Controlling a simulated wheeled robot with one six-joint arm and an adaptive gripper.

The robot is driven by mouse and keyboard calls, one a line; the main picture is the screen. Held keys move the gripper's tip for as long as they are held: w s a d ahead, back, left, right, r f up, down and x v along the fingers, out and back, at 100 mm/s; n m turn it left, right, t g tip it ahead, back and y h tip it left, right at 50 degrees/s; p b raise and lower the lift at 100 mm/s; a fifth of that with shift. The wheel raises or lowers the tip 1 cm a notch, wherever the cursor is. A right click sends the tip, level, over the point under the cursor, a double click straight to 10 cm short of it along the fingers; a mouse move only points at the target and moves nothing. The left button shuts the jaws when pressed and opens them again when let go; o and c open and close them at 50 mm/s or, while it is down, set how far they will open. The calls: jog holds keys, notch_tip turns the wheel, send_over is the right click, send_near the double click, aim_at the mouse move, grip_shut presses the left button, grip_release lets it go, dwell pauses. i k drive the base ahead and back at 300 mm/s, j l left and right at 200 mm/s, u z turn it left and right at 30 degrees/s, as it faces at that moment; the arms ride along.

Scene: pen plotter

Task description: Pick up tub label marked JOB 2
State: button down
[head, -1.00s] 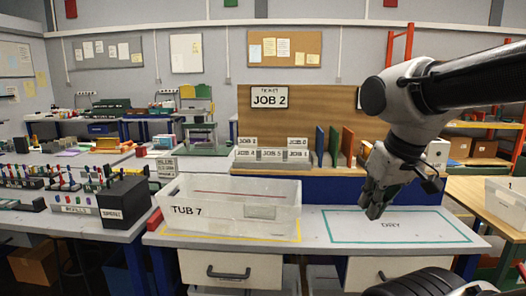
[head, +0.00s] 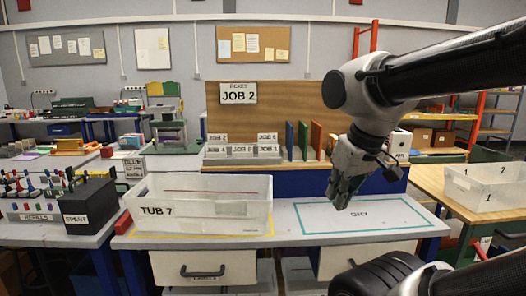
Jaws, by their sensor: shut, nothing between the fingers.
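The JOB 2 tub label (head: 218,138) is a small white card at the back left of a grey label rack (head: 243,160) on the bench. Other cards stand in the rack, one reading JOB 4 in front of it. A larger ticket (head: 238,93) reading JOB 2 hangs on the wooden backboard above. My gripper (head: 341,200) is shut and empty, pointing down over the bench near the DRY area, to the right of the rack and in front of it.
A clear tub (head: 205,205) marked TUB 7 stands on the bench left of the teal-outlined DRY area (head: 360,214), which is empty. Blue, green and orange upright panels (head: 303,141) stand right of the rack. Another tub (head: 485,187) sits on the wooden table at right.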

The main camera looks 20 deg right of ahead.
aim_at(213, 139)
jog(key=i+j+z, duration=0.15)
jog(key=i+j, duration=1.15)
